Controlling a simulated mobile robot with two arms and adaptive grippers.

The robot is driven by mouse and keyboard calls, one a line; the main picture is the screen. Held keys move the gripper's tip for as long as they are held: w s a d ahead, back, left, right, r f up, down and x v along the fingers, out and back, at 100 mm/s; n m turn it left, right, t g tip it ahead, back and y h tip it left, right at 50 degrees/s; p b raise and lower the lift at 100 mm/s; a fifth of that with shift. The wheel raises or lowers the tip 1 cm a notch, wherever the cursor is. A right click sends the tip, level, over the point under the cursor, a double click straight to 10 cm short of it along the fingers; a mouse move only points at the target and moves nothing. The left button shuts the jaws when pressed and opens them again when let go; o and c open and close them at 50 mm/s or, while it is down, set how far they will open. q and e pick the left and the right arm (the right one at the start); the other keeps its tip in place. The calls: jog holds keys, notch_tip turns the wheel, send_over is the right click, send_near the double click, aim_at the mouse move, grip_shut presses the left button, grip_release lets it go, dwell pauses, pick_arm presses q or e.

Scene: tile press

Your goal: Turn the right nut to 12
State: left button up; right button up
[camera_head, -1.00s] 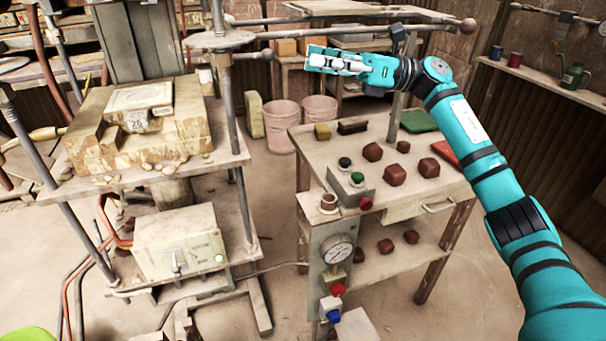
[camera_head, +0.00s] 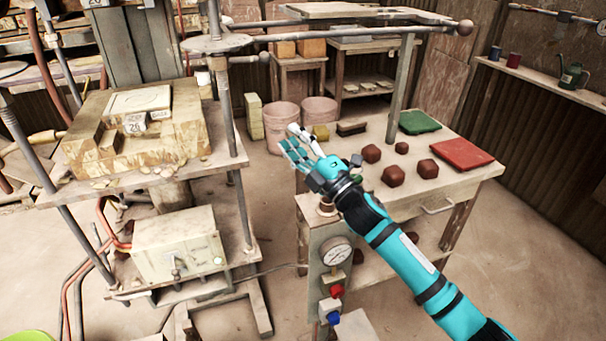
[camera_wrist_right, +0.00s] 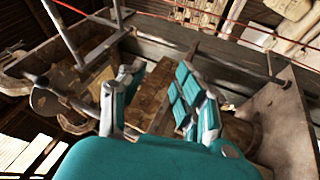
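The press at the left has a round plate with a hub (camera_head: 218,44) around its right-hand column, which looks like the right nut. Long rods with ball ends reach out beside it; no number can be read on it. A similar round plate (camera_head: 12,68) is at the left column. My right gripper (camera_head: 291,140) is open and empty, in the air right of the right column and below the round plate, touching nothing visible. In the right wrist view its fingers (camera_wrist_right: 154,76) are spread, with a tan block behind them. My left gripper is not in view.
A tan block stack with a box (camera_head: 140,100) sits on the press shelf. A wooden table (camera_head: 450,185) with dark red lumps and green and red trays is at the right. Pink buckets (camera_head: 282,117) stand behind. A gauge post (camera_head: 338,250) stands in front.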

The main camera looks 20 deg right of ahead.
notch_tip(320, 180, down, 8)
jog(key=s+d+m+g+h, duration=0.1)
jog(key=s+m+h, duration=0.1)
jog(key=m+h, duration=0.3)
jog(key=shift+s+m, duration=0.15)
jog(key=shift+m, duration=0.45)
jog(key=shift+r, duration=0.15)
